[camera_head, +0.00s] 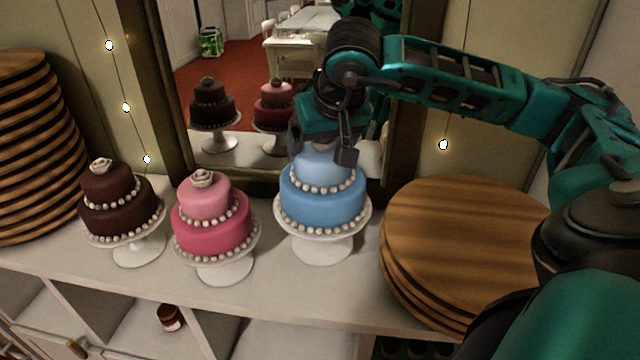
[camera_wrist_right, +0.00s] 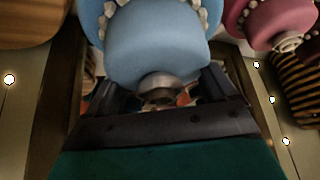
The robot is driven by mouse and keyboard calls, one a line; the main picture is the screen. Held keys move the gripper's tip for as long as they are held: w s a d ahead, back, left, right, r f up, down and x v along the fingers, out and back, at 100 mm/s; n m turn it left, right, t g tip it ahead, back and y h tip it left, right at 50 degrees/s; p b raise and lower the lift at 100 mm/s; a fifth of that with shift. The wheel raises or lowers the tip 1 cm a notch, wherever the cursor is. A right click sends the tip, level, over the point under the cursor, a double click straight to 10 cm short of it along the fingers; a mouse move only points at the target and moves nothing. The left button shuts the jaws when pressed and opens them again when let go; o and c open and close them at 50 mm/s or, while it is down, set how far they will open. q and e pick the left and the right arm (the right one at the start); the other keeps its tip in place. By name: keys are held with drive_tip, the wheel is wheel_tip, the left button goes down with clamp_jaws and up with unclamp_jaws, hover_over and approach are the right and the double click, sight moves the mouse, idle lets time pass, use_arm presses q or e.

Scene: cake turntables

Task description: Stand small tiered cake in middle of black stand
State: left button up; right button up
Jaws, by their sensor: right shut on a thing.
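A blue two-tier cake (camera_head: 322,195) with pearl trim stands upright on a white pedestal stand (camera_head: 322,248). My right gripper (camera_head: 321,148) reaches down over its top and is shut on the upper tier. In the right wrist view the blue cake (camera_wrist_right: 155,48) sits between the fingers of the right gripper (camera_wrist_right: 162,85), with a round silvery topper facing the palm. A pink two-tier cake (camera_head: 210,235) and a dark brown one (camera_head: 118,218) stand to the left on white stands. I see no black stand. My left gripper is not in view.
Stacked round wooden boards (camera_head: 465,235) lie right of the blue cake. Another stack (camera_head: 35,150) stands at the far left. A mirror (camera_head: 240,150) rises behind the white shelf top (camera_head: 300,292).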

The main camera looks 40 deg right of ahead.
drive_tip(key=shift+f+b, duration=0.3)
drive_tip(key=shift+f, duration=3.25)
clamp_jaws()
drive_tip(key=shift+f, duration=0.15)
drive_tip(key=o, duration=1.9)
unclamp_jaws()
drive_tip(key=shift+c, duration=0.2)
